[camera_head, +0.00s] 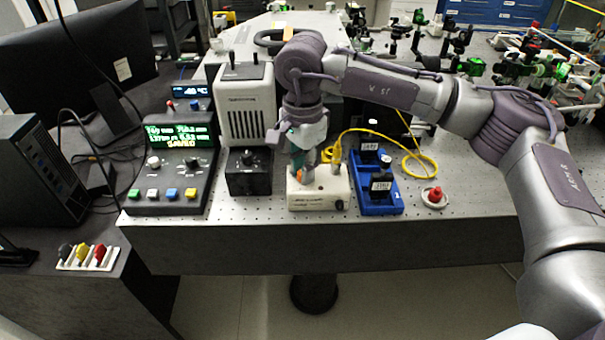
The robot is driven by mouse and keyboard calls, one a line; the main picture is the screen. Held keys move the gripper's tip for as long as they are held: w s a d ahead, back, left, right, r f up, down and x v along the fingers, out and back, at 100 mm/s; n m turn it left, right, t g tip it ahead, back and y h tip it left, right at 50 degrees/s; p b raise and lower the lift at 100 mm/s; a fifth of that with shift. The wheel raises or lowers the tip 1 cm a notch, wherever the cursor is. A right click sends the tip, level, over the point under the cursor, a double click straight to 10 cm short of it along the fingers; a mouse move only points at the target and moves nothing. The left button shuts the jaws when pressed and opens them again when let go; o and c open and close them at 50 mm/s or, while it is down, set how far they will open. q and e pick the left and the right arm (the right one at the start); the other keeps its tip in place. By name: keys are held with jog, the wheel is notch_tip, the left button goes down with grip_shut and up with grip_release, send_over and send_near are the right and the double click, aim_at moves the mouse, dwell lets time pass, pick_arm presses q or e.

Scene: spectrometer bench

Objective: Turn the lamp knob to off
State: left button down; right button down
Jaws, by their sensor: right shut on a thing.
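My right gripper (304,172) reaches down from above onto the top of a small cream box (318,198) near the front of the bench. It is shut on a small part on top of this box. The fingers hide most of that part, so I cannot tell its shape or whether it is the lamp knob. A black box (247,182) with a dark round knob (248,159) stands just left of the cream box, clear of the gripper. The setting of that knob is too small to read. My left gripper is not in view.
A console (172,175) with a lit green display stands at the left, a vented beige housing (246,112) behind the black box. A blue tray (381,205) and a red button (435,195) lie to the right. A yellow cable (418,160) loops behind. The bench front right is clear.

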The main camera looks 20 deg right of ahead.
jog(key=shift+n+b, duration=0.4)
jog(key=shift+n, duration=0.4)
jog(key=shift+r, duration=0.1)
jog(key=shift+w, duration=0.1)
jog(key=c, duration=1)
grip_release()
notch_tip(320, 180, up, 12)
jog(key=shift+f, duration=0.1)
